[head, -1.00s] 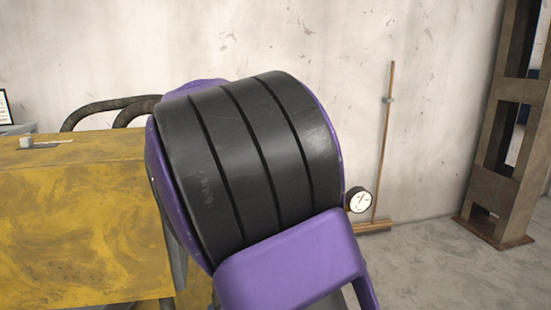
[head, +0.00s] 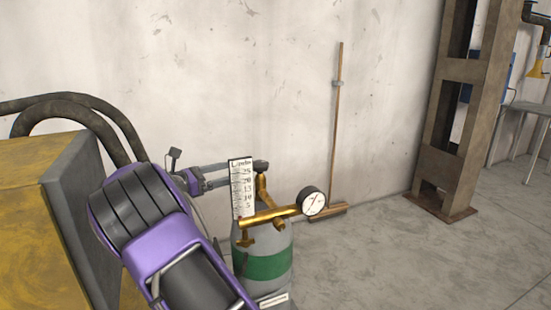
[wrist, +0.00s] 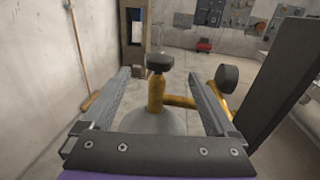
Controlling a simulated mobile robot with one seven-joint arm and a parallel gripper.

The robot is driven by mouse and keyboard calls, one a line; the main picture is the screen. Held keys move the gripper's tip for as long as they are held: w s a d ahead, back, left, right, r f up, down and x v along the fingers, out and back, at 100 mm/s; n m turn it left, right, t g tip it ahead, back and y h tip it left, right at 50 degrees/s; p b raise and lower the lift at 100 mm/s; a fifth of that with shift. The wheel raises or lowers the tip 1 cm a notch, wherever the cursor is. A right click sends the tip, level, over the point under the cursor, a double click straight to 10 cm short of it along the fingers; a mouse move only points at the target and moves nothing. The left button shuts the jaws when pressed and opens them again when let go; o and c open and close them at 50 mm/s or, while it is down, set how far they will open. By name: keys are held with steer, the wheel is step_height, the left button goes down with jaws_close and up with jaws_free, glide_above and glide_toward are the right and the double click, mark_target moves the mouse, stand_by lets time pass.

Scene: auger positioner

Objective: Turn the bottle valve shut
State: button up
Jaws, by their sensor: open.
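In the wrist view the knob (wrist: 160,62) sits on top of the brass stem (wrist: 155,95), centred between the fingers. My gripper (wrist: 157,76) is open, with one finger on each side of the knob line. No contact with the knob shows. In the head view my gripper (head: 218,173) reaches from the left, its tips partly hidden behind the scale plate.
A white flow scale (head: 242,188) and a round gauge (head: 312,201) are on the brass regulator. In the wrist view a dark slab (wrist: 275,85) stands close to the right finger. A yellow box (head: 40,215) is at left, a broom (head: 337,130) against the wall.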

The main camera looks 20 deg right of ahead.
mark_target(260, 167)
steer(key=w+d, duration=0.2)
steer(key=d, duration=1)
steer(key=shift+b, duration=0.3)
steer(key=shift+a, duration=0.1)
steer(key=c, duration=1.4)
steer(key=shift+o, duration=0.2)
